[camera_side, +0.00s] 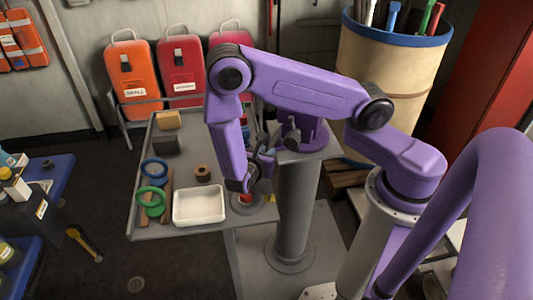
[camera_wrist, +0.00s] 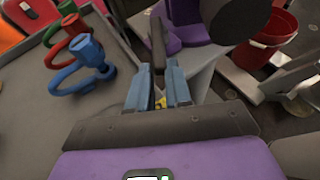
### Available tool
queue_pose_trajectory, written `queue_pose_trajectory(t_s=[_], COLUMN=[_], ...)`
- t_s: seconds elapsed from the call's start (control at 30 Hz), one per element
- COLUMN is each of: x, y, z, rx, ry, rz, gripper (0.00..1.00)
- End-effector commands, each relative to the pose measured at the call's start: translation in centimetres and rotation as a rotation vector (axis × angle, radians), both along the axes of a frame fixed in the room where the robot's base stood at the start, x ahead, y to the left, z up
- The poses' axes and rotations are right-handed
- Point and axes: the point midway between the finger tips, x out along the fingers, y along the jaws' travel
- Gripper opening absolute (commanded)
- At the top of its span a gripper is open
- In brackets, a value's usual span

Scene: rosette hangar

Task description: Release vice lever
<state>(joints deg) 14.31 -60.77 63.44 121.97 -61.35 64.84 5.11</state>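The purple vice (camera_side: 304,136) stands on a grey column. In the wrist view its purple body (camera_wrist: 188,20) shows beyond my fingers at the top. The vice lever (camera_wrist: 157,38) is a dark bar that runs down to my fingertips. My gripper (camera_wrist: 158,72) has two blue fingers close together, one on each side of the lever's near end. The narrow gap between them is about as wide as the bar, so it looks shut on the lever; the contact itself is hard to see. In the side view my gripper (camera_side: 262,166) is left of the vice, partly hidden by my arm.
A grey bench (camera_side: 172,235) left of the vice holds a white tray (camera_side: 200,206), a blue ring clamp (camera_side: 154,170), a green ring clamp (camera_side: 151,200) and small blocks. A tan bin (camera_side: 385,85) stands behind the vice. A red bucket (camera_wrist: 277,25) is at the right in the wrist view.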

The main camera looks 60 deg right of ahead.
Motion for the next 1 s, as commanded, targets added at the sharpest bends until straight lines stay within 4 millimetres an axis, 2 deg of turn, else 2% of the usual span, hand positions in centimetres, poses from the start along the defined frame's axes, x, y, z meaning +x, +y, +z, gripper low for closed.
queue_pose_trajectory(t_s=[0.03, 0.07, 0.1, 0.37, 0.53, 0.67, 1.0], x=[0.0, 0.0, 0.0, 0.0, -0.2, -0.8, -2.6], y=[0.0, 0.0, 0.0, 0.1, 1.1, 3.1, 9.5], z=[0.0, 0.0, 0.0, 0.0, 0.5, 1.3, 4.0], rx=[0.0, 0.0, 0.0, 0.0, 0.001, 0.003, 0.004], ry=[0.0, 0.0, 0.0, 0.0, -0.002, -0.002, -0.004], rz=[0.001, 0.001, 0.001, 0.001, 0.003, 0.006, 0.006], gripper=[0.32, 0.42, 0.45, 0.45, 0.45, 0.45, 0.45])
